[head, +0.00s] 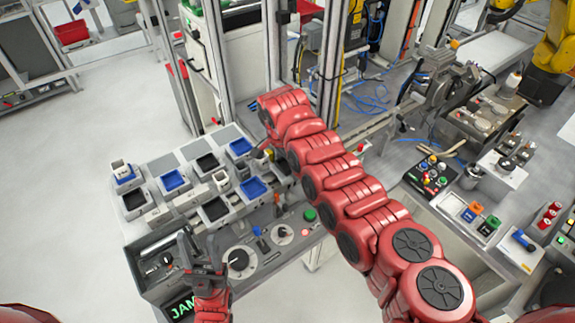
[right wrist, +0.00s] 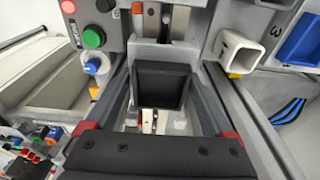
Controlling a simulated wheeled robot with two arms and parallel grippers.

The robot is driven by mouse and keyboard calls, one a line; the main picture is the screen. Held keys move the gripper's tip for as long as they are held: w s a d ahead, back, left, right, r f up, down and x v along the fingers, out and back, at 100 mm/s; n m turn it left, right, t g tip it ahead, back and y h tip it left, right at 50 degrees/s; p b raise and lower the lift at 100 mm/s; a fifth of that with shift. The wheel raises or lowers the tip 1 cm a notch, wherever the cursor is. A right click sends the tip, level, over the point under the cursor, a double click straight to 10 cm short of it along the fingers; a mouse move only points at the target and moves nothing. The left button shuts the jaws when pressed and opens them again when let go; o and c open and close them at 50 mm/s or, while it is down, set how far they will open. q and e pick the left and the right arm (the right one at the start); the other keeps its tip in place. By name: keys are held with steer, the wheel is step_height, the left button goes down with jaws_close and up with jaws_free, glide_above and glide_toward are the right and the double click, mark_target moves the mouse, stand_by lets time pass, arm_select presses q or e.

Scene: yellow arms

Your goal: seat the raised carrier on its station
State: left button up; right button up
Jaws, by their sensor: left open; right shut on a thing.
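A black, open-topped carrier (right wrist: 160,87) sits between the two fingers of my right gripper (right wrist: 166,72) in the right wrist view. The gripper is shut on it, with grey rails and a slot behind it; I cannot tell whether it touches the surface below. In the head view my right gripper (head: 264,152) is at the right end of the bench, its hold partly hidden by the red arm. My left gripper (head: 187,252) is open and empty above the front left of the bench.
Blue and black trays, such as a blue one (head: 174,181), stand in rows on the bench. A white square cup (right wrist: 238,50) is close to the right finger. A green button (right wrist: 93,38) and a blue-white knob (right wrist: 95,63) lie left. A display (head: 180,308) reads "JAM".

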steer(key=shift+f, duration=0.1)
steer(key=shift+w+f+b, duration=0.1)
steer(key=shift+f+b, duration=0.2)
steer(key=shift+b, duration=0.4)
steer(key=shift+f, duration=0.1)
stand_by(0.3)
steer(key=shift+f+b, duration=0.3)
steer(key=shift+b, duration=0.2)
steer(key=o, duration=1.4)
steer(key=shift+o, duration=0.2)
steer(key=shift+r, duration=0.15)
